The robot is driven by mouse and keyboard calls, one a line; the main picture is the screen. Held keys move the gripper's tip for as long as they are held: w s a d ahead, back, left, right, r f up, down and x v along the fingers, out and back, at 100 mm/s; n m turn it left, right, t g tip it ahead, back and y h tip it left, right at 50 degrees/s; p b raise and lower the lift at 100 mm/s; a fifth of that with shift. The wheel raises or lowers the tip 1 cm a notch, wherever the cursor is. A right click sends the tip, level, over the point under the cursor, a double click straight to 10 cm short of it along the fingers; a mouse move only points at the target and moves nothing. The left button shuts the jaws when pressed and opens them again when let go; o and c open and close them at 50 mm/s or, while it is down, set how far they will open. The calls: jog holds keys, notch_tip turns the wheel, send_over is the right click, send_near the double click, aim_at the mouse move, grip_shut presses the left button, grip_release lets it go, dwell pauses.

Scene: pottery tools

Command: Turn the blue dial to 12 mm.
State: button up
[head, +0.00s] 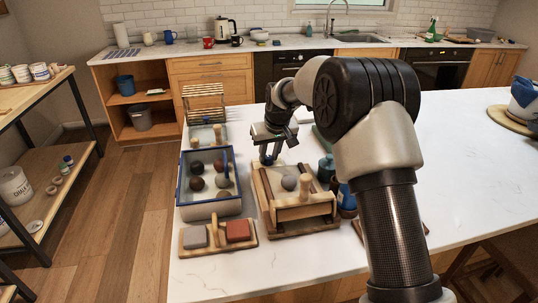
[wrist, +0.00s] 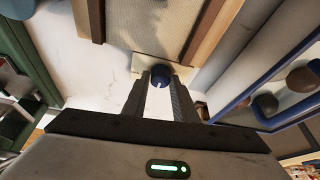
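The blue dial (wrist: 161,76) sits at the end of the wooden frame device (wrist: 140,20) and shows between my fingertips in the wrist view. A pale mark is on its face; no scale can be read. My gripper (wrist: 160,84) has its two fingers apart, one on each side of the dial. I cannot tell whether they touch it.
A blue-rimmed tray (head: 211,209) with several balls stands close on the left. A board with a grey and a red block (head: 238,231) lies in front. Dark bottles (head: 327,168) stand right of the device.

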jog(key=shift+a+m, duration=0.1)
jog(key=shift+m, duration=0.3)
jog(key=m+h, duration=0.1)
jog(key=m, duration=0.1)
jog(key=shift+a+m, duration=0.15)
jog(key=shift+m, duration=0.25)
jog(key=m+h+p, duration=0.1)
jog(key=m, duration=0.1)
jog(key=shift+r+m, duration=0.1)
jog(key=shift+m, duration=0.2)
jog(key=m+h+p, duration=0.1)
jog(key=m, duration=0.2)
jog(key=m+h+p, duration=0.1)
jog(key=m, duration=0.1)
jog(key=shift+a+m+h, duration=0.15)
jog(key=shift+m+h, duration=0.15)
jog(key=shift+m, duration=0.1)
jog(key=shift+g, duration=0.3)
jog(key=o, duration=1)
